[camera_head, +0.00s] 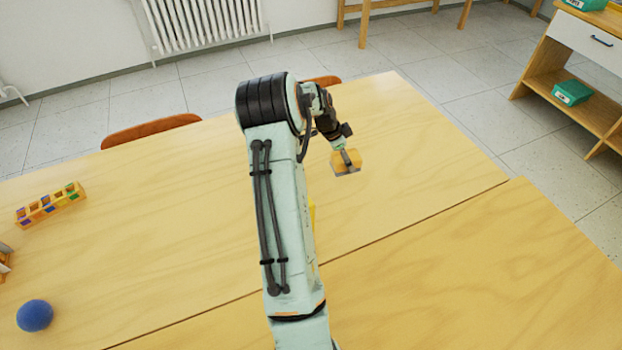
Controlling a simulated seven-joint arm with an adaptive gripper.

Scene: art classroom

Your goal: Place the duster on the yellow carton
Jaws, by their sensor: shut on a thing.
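My gripper (347,154) is at the end of my arm, right of the picture's middle, over the far table. It is shut on the duster (343,167), a small block with an orange-yellow body and a greyish underside. The duster appears to be held above the tabletop; its exact height is hard to tell. A narrow yellow strip (312,213) shows at the right edge of my arm, lower left of the duster. It may be the yellow carton, but my arm hides most of it.
Two wooden tables (420,155) meet along a seam. A blue ball (35,315) and a row of coloured blocks in a wooden holder (50,205) are at the left. Chair backs (150,130) stand behind the far edge. The tabletop right of my gripper is clear.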

